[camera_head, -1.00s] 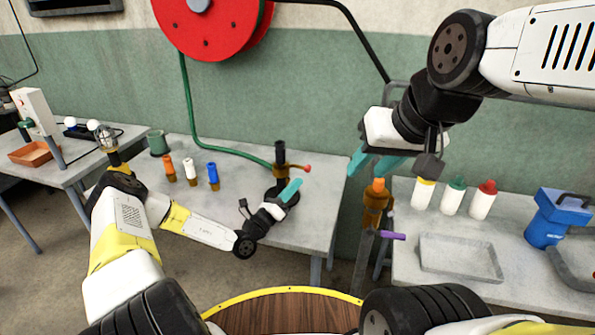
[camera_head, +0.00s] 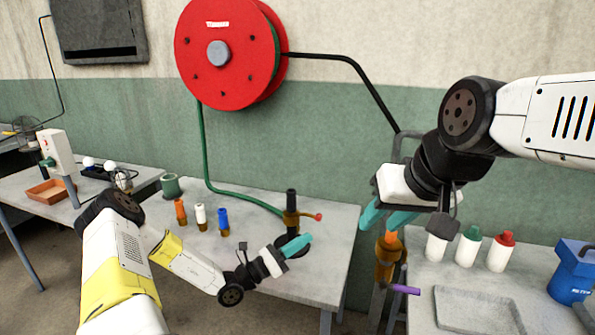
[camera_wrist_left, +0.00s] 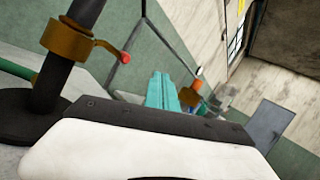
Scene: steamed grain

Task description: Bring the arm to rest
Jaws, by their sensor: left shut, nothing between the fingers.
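My left gripper (camera_head: 295,246) has teal fingers that are shut and empty. It hangs over the right part of the middle table, just in front of the dark upright pipe (camera_head: 291,200) with its brown collar and red-tipped lever. Whether it touches the pipe I cannot tell. In the left wrist view the teal fingertips (camera_wrist_left: 161,91) lie together, and the dark pipe (camera_wrist_left: 50,90) stands close at the left. My right gripper (camera_head: 386,216) is at the right, its teal fingers apart, beside a brown fitting with an orange top (camera_head: 389,241). Nothing shows held in it.
Orange, white and blue small bottles (camera_head: 200,216) stand on the middle table (camera_head: 330,225). A green hose (camera_head: 205,160) runs from a red reel (camera_head: 225,60) to the pipe. Capped white bottles (camera_head: 467,250), a grey tray (camera_head: 475,310) and a blue container (camera_head: 571,270) are at the right.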

